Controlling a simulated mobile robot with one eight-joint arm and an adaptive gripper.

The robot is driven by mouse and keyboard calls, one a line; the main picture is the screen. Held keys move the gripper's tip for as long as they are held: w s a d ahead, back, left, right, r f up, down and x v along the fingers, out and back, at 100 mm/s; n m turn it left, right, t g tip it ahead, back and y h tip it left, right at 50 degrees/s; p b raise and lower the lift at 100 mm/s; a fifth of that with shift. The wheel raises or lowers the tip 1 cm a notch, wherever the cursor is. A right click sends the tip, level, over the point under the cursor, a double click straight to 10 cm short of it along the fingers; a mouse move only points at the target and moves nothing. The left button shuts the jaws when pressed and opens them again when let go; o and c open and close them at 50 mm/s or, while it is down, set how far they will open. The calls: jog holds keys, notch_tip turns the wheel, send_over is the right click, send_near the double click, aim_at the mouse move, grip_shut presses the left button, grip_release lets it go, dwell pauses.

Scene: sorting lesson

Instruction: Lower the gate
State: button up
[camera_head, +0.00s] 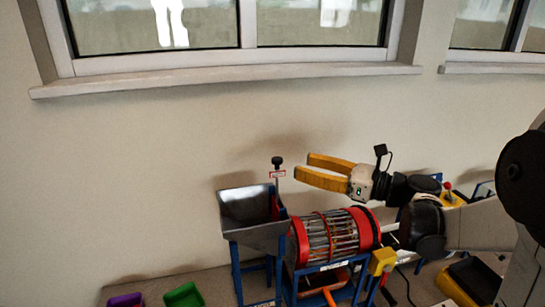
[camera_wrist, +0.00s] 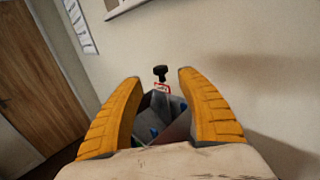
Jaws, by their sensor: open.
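The gate's black knob (camera_head: 277,161) stands on a thin upright rod at the right side of the metal hopper (camera_head: 250,206), with a small red-framed label below it. My gripper (camera_head: 302,167) is open and empty, with yellow fingers pointing left toward the knob, a short way to its right. In the wrist view the knob (camera_wrist: 160,71) is ahead, between and beyond the two fingertips (camera_wrist: 159,75), not touched. The gate's plate is mostly hidden inside the hopper; a red part shows at its right wall. Bluish pieces lie in the hopper in the wrist view.
A red-ended barred drum (camera_head: 335,234) lies below my gripper on a blue frame, beside the hopper. A yellow box (camera_head: 383,261) is at the frame's right. Purple (camera_head: 125,300) and green (camera_head: 184,297) bins stand at lower left. The wall is close behind; the space above the hopper is free.

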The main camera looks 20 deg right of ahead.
aim_at(281, 159)
jog(key=b+x, duration=0.1)
jog(key=x, duration=0.7)
jog(key=shift+w+a, duration=0.1)
